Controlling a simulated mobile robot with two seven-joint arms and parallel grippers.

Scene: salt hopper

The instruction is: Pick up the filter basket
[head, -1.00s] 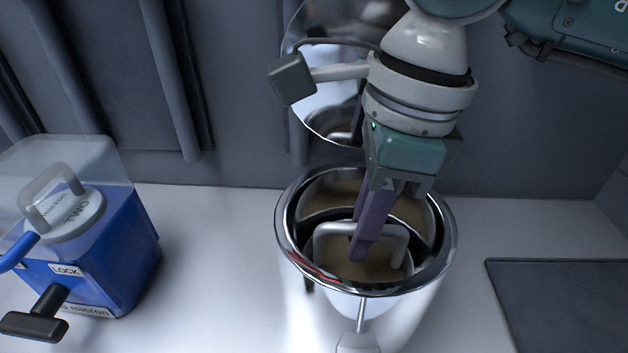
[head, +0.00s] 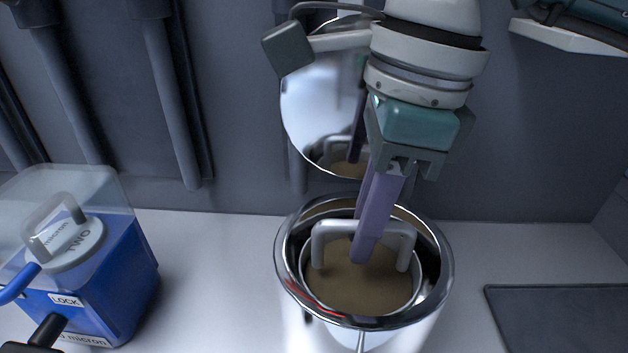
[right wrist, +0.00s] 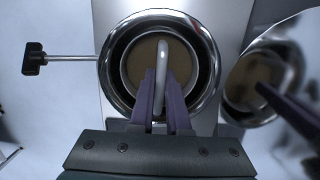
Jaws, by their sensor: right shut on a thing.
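The filter basket (head: 360,285) is a round insert with a tan-brown inside and a light grey arched handle (head: 328,232). It is within the mouth of the shiny steel hopper (head: 432,300). My right gripper (head: 364,252) reaches down from above and is shut on the handle. In the right wrist view its purple fingers (right wrist: 161,118) stand on either side of the handle (right wrist: 162,65), with the basket (right wrist: 142,62) below. I cannot tell how far the basket is clear of the hopper's inside. My left gripper is not in view.
A round mirror-like lid (head: 318,105) stands open behind the hopper. A blue box (head: 110,285) with a clear cover, a "TWO" disc and a LOCK label stands at the left. A dark flat panel (head: 560,315) lies at the right.

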